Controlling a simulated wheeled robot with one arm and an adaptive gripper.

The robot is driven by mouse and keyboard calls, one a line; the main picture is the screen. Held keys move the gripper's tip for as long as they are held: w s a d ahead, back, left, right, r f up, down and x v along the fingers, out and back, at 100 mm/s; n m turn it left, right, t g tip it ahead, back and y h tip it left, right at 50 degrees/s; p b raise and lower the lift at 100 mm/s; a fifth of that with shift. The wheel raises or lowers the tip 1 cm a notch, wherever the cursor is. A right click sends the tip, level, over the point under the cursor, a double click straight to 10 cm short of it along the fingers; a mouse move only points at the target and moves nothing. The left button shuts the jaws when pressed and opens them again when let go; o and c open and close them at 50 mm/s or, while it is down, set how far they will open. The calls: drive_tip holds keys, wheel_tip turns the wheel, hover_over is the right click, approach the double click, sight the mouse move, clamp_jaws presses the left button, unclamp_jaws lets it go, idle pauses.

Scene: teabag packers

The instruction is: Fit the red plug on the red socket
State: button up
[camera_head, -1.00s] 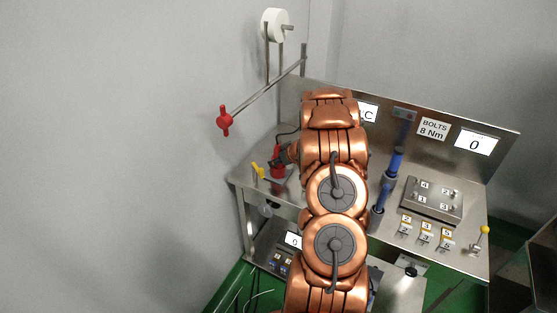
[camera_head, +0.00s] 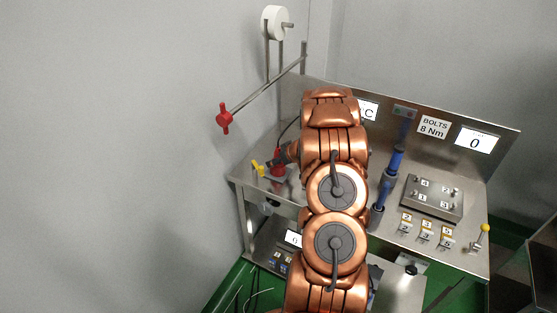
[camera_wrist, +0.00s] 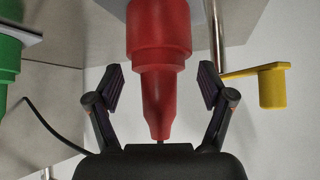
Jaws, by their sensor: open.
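The red plug (camera_wrist: 158,95) is in the middle of the wrist view, its tapered tail pointing toward my gripper (camera_wrist: 160,78). My gripper is open, with one finger on each side of the plug and a visible gap to both. The plug's wide end meets a broader red part, which looks like the red socket (camera_wrist: 159,22); the two are in line, and I see no gap between them. In the head view the red plug (camera_head: 277,157) stands upright on a small grey plate at the bench's left end, with my gripper (camera_head: 289,153) beside it, partly hidden by my arm.
A yellow lever (camera_wrist: 272,88) is close to my right finger in the wrist view, and a green connector (camera_wrist: 8,58) is at the left edge. A dark cable (camera_wrist: 50,130) runs at lower left. A red-knobbed rod (camera_head: 224,117) sticks out above the bench's left end.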

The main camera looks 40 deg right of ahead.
drive_tip(key=v, duration=1.1)
drive_tip(key=shift+s+r, duration=0.25)
drive_tip(key=shift+r, duration=0.05)
idle(0.3)
